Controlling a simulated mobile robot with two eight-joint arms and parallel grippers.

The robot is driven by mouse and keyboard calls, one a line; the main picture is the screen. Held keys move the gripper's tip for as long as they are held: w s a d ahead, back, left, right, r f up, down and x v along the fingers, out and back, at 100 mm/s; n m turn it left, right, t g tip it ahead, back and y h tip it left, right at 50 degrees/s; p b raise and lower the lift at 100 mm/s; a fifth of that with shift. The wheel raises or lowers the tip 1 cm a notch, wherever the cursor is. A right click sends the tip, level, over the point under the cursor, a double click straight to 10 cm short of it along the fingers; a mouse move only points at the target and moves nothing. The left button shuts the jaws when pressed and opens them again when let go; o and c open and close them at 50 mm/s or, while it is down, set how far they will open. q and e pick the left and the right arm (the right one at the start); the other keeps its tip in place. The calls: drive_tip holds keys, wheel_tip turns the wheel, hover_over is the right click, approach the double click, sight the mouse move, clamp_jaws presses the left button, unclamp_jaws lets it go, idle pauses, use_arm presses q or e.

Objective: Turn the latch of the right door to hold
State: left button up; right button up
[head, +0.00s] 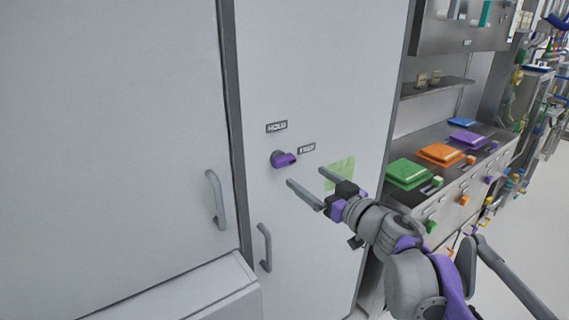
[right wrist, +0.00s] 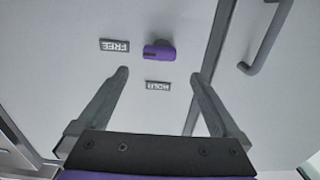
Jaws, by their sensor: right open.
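The purple latch (head: 286,160) sits on the right door (head: 320,60), with its lever pointing right, toward the FREE label (head: 307,147). The HOLD label (head: 276,127) is above it. In the right wrist view, which is upside down, the latch (right wrist: 160,50) lies beyond and between the fingertips, with FREE (right wrist: 114,45) on the left and HOLD (right wrist: 158,86) below. My right gripper (head: 305,176) is open and empty, in front of the door just below and right of the latch, apparently apart from it. My left gripper is not in view.
The left door (head: 110,120) has a grey handle (head: 216,200); another handle (head: 265,247) is low on the right door. A green note (head: 340,173) is behind my right gripper. A counter with green (head: 408,173), orange (head: 440,154) and purple (head: 467,138) lids stands to the right.

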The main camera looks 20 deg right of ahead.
sight(287, 162)
drive_tip(key=p+x, duration=0.1)
drive_tip(key=x, duration=0.8)
drive_tip(key=shift+w, duration=0.2)
drive_tip(key=shift+c, duration=0.2)
drive_tip(key=c, duration=1.2)
